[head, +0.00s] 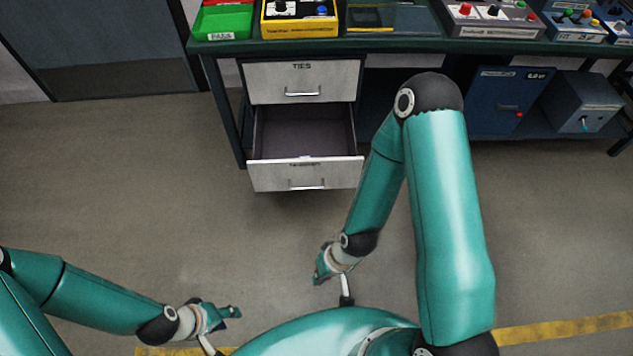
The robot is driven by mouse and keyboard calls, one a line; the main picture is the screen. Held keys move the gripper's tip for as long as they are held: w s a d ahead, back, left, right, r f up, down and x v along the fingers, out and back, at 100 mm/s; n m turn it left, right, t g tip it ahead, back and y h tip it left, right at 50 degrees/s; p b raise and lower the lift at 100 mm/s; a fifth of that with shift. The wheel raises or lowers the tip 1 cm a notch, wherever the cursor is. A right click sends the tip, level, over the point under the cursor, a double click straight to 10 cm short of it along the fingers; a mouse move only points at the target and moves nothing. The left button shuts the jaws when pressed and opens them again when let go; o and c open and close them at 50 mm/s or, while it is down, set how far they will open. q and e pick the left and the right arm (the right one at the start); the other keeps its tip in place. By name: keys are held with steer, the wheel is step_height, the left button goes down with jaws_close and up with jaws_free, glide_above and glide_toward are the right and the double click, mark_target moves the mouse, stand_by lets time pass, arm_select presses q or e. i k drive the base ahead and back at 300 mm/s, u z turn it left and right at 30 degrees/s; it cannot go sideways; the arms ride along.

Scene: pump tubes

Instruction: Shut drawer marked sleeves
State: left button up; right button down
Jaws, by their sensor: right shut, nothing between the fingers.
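The lower drawer (305,175) under the bench stands pulled out, with its empty grey inside showing. The label at the top of its front is too foreshortened to read. Its bar handle (307,184) faces me. The drawer above it, marked TIES (275,83), is shut. My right gripper (321,271) is shut and empty, low in front of the open drawer and apart from it. My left gripper (232,312) is farther from the drawer, at the lower left, touching nothing that I can see; its finger gap is too small to judge.
The dark green bench (400,44) carries a green PASS tray (222,20), a yellow box (299,18) and control boxes (490,18). A blue cabinet (500,102) and a grey box (580,101) stand on the lower shelf. The floor before the drawer is clear.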

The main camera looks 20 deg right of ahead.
mark_target(324, 132)
steer(key=u, duration=0.7)
steer(key=k, duration=0.75)
steer(key=u, duration=0.5)
steer(key=i, duration=0.85)
steer(key=z, duration=1.25)
steer(key=i, duration=1.05)
steer(key=z, duration=0.6)
steer(key=k, duration=0.75)
steer(key=z, duration=0.2)
steer(key=i, duration=0.8)
steer(key=u, duration=0.1)
